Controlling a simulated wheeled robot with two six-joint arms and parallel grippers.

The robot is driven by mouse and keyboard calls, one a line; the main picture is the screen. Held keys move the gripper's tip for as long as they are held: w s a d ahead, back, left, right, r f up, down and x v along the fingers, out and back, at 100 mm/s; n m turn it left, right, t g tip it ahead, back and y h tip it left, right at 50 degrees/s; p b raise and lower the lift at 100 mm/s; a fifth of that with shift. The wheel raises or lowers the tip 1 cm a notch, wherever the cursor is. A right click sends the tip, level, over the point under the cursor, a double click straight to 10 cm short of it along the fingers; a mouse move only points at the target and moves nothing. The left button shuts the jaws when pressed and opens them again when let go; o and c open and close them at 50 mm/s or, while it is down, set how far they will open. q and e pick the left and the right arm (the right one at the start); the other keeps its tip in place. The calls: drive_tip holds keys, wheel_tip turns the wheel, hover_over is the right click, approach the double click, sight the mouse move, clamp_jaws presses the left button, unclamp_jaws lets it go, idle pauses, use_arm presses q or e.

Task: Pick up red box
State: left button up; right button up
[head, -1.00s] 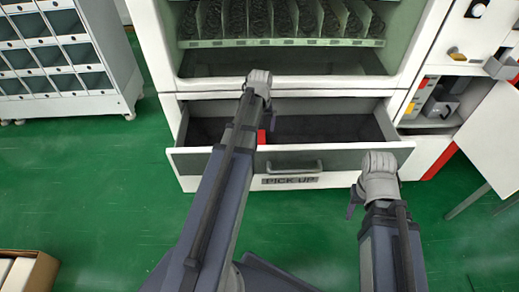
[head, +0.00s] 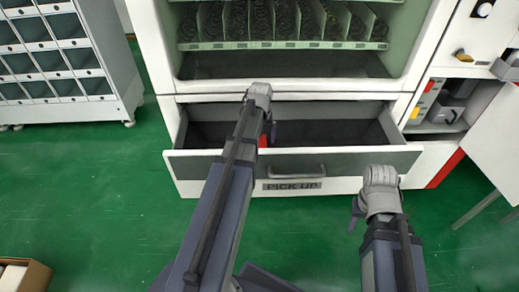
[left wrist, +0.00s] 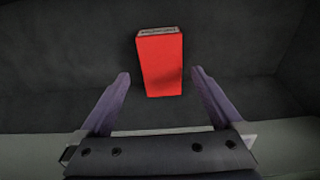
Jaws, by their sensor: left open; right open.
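The red box (left wrist: 161,65) stands out in the left wrist view inside the dark drawer, just beyond and between my left fingers. In the head view only a small part of the red box (head: 263,141) shows beside my left arm; the rest is hidden. My left gripper (left wrist: 161,88) is open and empty, its fingers apart on either side of the box's near end. In the head view my left gripper (head: 271,128) is over the open drawer. My right gripper (head: 355,213) is in front of the drawer's right side, outside it, with nothing seen in it.
The pulled-out drawer (head: 390,160) has a front panel with a handle and a PICK UP label (head: 292,186). The vending machine (head: 285,97) rises behind it. A white rack (head: 65,65) stands at left, an open cardboard box (head: 35,275) at lower left. Green floor is clear between.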

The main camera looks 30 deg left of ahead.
sight(260, 143)
use_arm(q)
drive_tip(key=f+b, duration=0.1)
drive_tip(key=f, duration=0.1)
drive_tip(key=f+b, duration=0.2)
drive_tip(key=shift+w+a, duration=0.1)
drive_tip(key=shift+a, duration=0.1)
use_arm(e)
wheel_tip(260, 143, down, 4)
drive_tip(key=shift+r, duration=0.1)
use_arm(q)
drive_tip(key=c, duration=1.5)
drive_tip(key=shift+r, duration=0.15)
drive_tip(key=shift+r+p, duration=0.8)
drive_tip(key=shift+p, duration=0.1)
wheel_tip(260, 143, up, 2)
drive_tip(key=shift+p, duration=1)
drive_tip(key=s+a, duration=0.3)
drive_tip(key=a, duration=0.2)
drive_tip(key=s+a, duration=0.3)
drive_tip(key=a, duration=0.2)
drive_tip(key=s+a, duration=0.3)
drive_tip(key=a, duration=0.2)
drive_tip(key=shift+s+a+f, duration=0.1)
drive_tip(key=shift+s+a, duration=0.1)
use_arm(e)
wheel_tip(260, 143, up, 4)
drive_tip(key=shift+f, duration=0.25)
